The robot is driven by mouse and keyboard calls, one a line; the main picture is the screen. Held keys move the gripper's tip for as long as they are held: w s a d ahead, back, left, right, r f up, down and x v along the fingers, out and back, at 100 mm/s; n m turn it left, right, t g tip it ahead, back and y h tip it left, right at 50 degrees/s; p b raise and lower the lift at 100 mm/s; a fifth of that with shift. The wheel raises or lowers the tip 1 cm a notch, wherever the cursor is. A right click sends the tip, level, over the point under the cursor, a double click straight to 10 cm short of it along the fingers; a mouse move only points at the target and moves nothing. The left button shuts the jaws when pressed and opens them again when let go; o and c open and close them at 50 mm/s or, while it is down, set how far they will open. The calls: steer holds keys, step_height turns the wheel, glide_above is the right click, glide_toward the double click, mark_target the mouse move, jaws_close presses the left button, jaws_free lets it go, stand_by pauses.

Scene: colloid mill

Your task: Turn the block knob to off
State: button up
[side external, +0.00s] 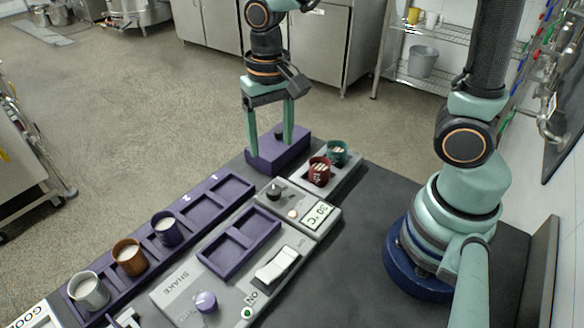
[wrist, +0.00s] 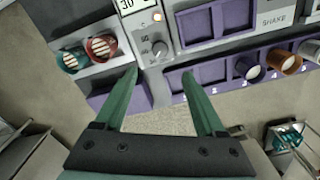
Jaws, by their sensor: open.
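A dark knob (side external: 273,190) sits on the grey panel with the 30 °C display (side external: 320,214). It shows in the wrist view (wrist: 159,48), beyond and between my fingertips, with a pale pointer mark whose setting I cannot read surely. A purple block (side external: 268,160) behind that panel carries another dark knob (side external: 279,133); part of this block shows by my left finger in the wrist view (wrist: 104,101). My gripper (side external: 270,148) is open and empty. Its fingers point down and overlap the purple block in the side view. I cannot tell whether they touch it.
A red cup (side external: 319,171) and a green cup (side external: 337,153) stand beside the panel. A purple double tray (side external: 203,257), a white switch (side external: 277,264) and a purple knob (side external: 206,302) lie nearer. Several cups stand in the long purple rack (side external: 206,205).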

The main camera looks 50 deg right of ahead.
mark_target(274, 190)
step_height(274, 190, down, 12)
steer(key=shift+f, duration=0.15)
stand_by(0.4)
jaws_close()
